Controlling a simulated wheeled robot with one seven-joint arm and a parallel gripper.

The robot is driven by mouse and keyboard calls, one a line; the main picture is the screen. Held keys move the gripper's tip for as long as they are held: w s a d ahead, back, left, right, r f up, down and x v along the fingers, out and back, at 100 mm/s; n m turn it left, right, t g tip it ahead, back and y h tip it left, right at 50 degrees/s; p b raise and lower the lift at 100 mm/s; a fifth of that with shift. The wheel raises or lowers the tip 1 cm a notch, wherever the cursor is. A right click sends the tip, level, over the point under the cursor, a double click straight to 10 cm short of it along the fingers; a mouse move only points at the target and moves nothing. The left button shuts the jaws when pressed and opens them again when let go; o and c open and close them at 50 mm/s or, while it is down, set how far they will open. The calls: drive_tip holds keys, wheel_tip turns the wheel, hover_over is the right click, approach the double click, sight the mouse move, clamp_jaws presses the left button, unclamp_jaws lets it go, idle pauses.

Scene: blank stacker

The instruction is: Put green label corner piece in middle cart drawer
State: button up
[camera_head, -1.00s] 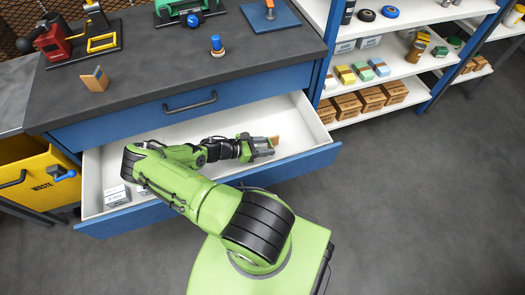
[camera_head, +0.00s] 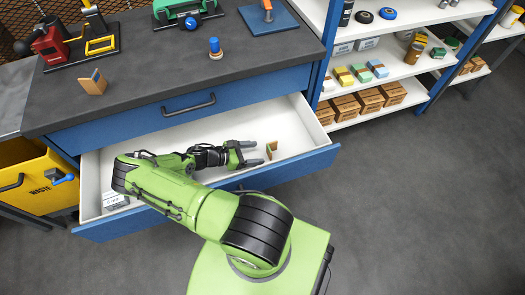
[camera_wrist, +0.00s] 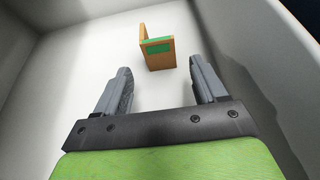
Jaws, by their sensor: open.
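The green label corner piece (camera_wrist: 157,50) is a small brown L-shaped piece with a green patch. It stands upright on the white floor of the open blue-fronted drawer (camera_head: 284,167), near its right end. It also shows in the head view (camera_head: 271,149). My gripper (camera_wrist: 160,88) is inside the drawer, open and empty. Its two grey fingers point toward the piece, which is just beyond the fingertips and apart from them. In the head view my gripper (camera_head: 258,154) lies to the left of the piece.
Another brown corner piece (camera_head: 93,83) stands on the dark worktop (camera_head: 150,70) above. Small boxes (camera_head: 115,198) lie at the drawer's left end. The drawer walls stand close around my gripper.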

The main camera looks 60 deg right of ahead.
drive_tip(key=v, duration=0.8)
drive_tip(key=shift+p, duration=0.4)
drive_tip(key=w+a+r+m+t+y, duration=0.35)
drive_tip(key=a+r, duration=0.35)
drive_tip(key=r, duration=0.3)
drive_tip(key=w+a+r+m+t+y, duration=0.3)
drive_tip(key=w+a+r+y, duration=0.1)
drive_tip(key=a+r, duration=0.5)
drive_tip(key=s+a+r+m+t+y, duration=0.1)
drive_tip(key=s+a+r+t, duration=0.3)
drive_tip(key=s+r, duration=0.3)
drive_tip(key=s+a+r+m+t+y, duration=0.1)
drive_tip(key=s+a+r+t, duration=0.3)
drive_tip(key=r, duration=0.8)
drive_tip(key=s+a, duration=0.2)
drive_tip(key=shift+s, duration=0.4)
drive_tip(key=shift+m+t, duration=0.25)
